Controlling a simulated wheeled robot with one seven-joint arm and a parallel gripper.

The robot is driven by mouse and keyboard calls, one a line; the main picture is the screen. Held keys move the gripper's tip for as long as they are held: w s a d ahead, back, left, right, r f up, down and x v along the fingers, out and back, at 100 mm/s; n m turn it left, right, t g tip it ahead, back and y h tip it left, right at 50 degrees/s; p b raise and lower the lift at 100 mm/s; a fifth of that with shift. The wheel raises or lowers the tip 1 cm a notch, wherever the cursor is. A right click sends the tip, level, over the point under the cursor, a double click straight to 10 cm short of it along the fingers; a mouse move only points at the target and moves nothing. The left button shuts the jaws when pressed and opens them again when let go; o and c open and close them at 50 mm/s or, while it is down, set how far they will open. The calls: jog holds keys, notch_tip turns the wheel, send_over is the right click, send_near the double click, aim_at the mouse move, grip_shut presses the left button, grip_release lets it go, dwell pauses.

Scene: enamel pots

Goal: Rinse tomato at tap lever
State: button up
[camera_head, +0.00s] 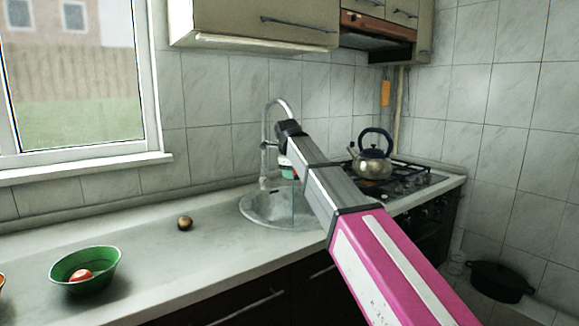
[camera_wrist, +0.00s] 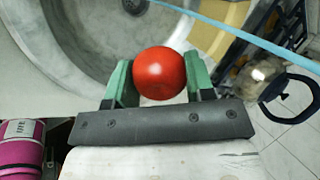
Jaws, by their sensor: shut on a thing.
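The tomato (camera_wrist: 159,72) is round and red in the wrist view. My gripper (camera_wrist: 159,79) is shut on it, with a green finger on each side. In the head view my gripper (camera_head: 288,172) is over the sink (camera_head: 258,212), partly hidden by my arm. The curved metal tap (camera_head: 266,135) stands at the back of the sink; my arm hides its spout end, and I cannot make out its lever. A light blue strip (camera_wrist: 235,35) that looks like running water crosses the wrist view above the tomato, apart from it in the picture.
A green bowl (camera_head: 62,270) with a reddish round thing (camera_head: 81,276) stands on the counter at left. A small brown round thing (camera_head: 184,223) lies left of the sink. A kettle (camera_head: 372,164) stands on the stove at right. The counter (camera_head: 150,262) between is mostly clear.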

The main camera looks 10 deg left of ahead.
dwell(0.3)
jog(key=s+r, duration=0.4)
jog(key=s, duration=0.1)
jog(key=shift+d, duration=0.3)
dwell(0.4)
